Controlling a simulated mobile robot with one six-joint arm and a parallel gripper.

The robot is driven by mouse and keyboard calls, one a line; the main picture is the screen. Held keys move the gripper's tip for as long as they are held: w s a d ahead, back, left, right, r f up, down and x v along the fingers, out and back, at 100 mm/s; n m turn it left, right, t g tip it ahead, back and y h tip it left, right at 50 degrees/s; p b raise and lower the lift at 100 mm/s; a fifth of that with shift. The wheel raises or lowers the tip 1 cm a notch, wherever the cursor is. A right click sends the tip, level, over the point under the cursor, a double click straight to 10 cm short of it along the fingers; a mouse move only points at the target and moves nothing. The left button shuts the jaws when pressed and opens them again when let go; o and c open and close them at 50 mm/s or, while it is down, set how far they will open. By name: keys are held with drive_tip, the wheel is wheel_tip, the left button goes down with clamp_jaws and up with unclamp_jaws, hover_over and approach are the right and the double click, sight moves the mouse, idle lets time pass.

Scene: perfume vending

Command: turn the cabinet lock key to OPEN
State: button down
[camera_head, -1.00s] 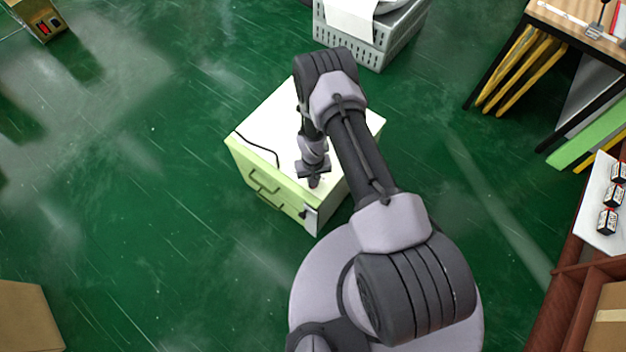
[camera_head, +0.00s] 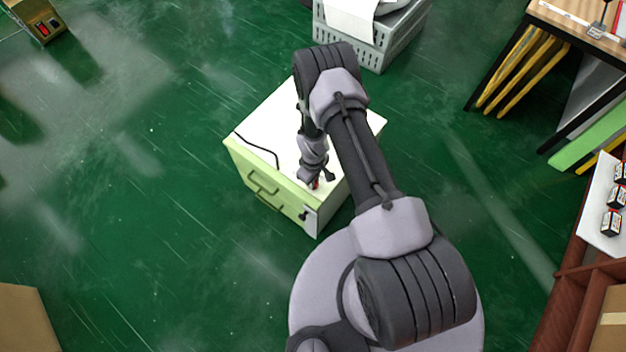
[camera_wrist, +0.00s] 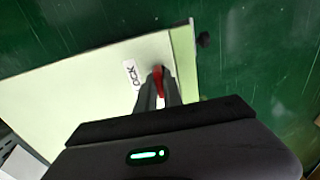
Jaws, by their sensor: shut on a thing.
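The pale green cabinet (camera_head: 240,158) with a white top stands below my arm; its top also fills the left of the wrist view (camera_wrist: 60,105). The red key (camera_wrist: 158,79) sits at the top's edge strip, beside a white label (camera_wrist: 132,74) whose letters read like "LOCK". My gripper (camera_wrist: 159,88) is shut on the red key, its two dark fingers on either side. In the head view my gripper (camera_head: 315,181) is over the top's near corner, with a speck of red at its tip. The key's lower part and any OPEN mark are hidden or unreadable.
A small black knob (camera_head: 304,214) sticks out from the cabinet's front, beside green handles (camera_head: 264,190). A grey crate (camera_head: 370,45) stands behind. A shelf with small boxes (camera_head: 612,222) is at the right.

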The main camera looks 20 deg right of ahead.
idle(0.5)
drive_tip(key=c, duration=1.5)
unclamp_jaws()
wheel_tip(320, 180, up, 17)
drive_tip(key=p, duration=0.7)
drive_tip(key=shift+r, duration=0.2)
